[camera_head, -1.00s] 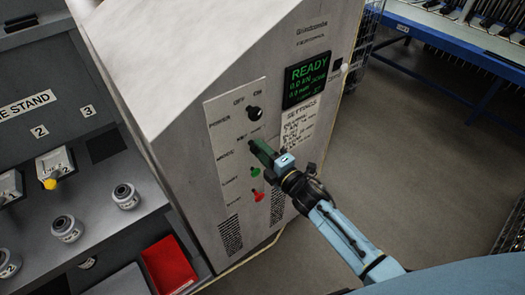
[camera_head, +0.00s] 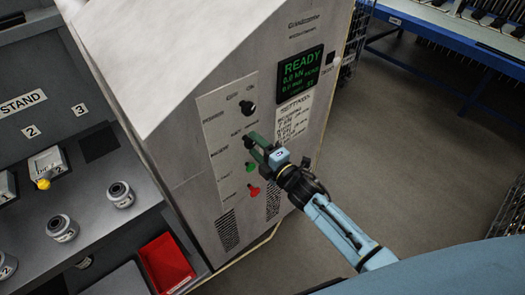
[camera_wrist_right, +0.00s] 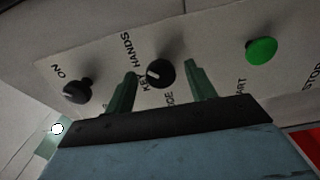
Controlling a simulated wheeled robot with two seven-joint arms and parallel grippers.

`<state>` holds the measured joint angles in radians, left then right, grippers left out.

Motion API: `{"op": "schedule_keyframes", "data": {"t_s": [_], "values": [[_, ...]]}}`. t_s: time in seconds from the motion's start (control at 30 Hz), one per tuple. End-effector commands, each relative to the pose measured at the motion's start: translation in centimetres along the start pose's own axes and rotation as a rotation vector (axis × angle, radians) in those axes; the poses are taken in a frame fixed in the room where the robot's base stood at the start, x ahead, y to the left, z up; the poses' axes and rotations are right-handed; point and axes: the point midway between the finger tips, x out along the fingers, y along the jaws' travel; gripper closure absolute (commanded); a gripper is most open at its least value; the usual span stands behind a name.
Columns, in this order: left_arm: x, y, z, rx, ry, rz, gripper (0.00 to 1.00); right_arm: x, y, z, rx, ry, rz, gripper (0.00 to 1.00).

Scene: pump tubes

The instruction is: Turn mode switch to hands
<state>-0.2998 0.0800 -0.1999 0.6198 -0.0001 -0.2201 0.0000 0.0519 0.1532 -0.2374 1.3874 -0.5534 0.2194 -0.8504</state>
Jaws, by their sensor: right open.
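The mode switch (camera_wrist_right: 161,73) is a round black knob with a white mark, on the light control panel in the right wrist view. The word HANDS is printed above it and partly hidden lettering lies beside it. My right gripper (camera_wrist_right: 161,88) is open, with one green finger on each side of the knob; I cannot tell whether they touch it. In the head view my right gripper (camera_head: 258,145) is at the panel (camera_head: 218,150) and hides the mode switch. My left gripper is not in view.
The black power knob (camera_head: 247,107) is above the gripper; it also shows in the right wrist view (camera_wrist_right: 77,90). A green button (camera_head: 250,167) and a red button (camera_head: 253,190) are below. A green READY screen (camera_head: 300,75) is to the upper right.

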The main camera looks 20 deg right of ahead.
Motion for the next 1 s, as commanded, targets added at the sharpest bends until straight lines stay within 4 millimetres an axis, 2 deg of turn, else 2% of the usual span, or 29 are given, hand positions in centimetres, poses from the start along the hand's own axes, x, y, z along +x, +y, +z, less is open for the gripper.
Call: {"op": "schedule_keyframes", "data": {"t_s": [0.17,0.5,0.63,0.8,1.0], "values": [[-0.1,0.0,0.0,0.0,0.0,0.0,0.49,-1.8,-0.1,0.0,0.0,-0.001,-0.002,0.45],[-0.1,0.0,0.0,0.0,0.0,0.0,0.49,-9.0,-0.2,0.0,0.001,0.0,-0.004,0.45],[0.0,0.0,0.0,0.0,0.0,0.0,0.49,-11.2,-0.1,0.0,0.001,0.0,-0.003,0.45],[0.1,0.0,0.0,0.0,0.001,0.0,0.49,-12.9,-0.1,0.0,0.0,-0.001,-0.002,0.45],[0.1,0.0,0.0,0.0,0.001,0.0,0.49,-13.3,0.0,0.0,0.0,0.0,-0.001,0.45]]}}
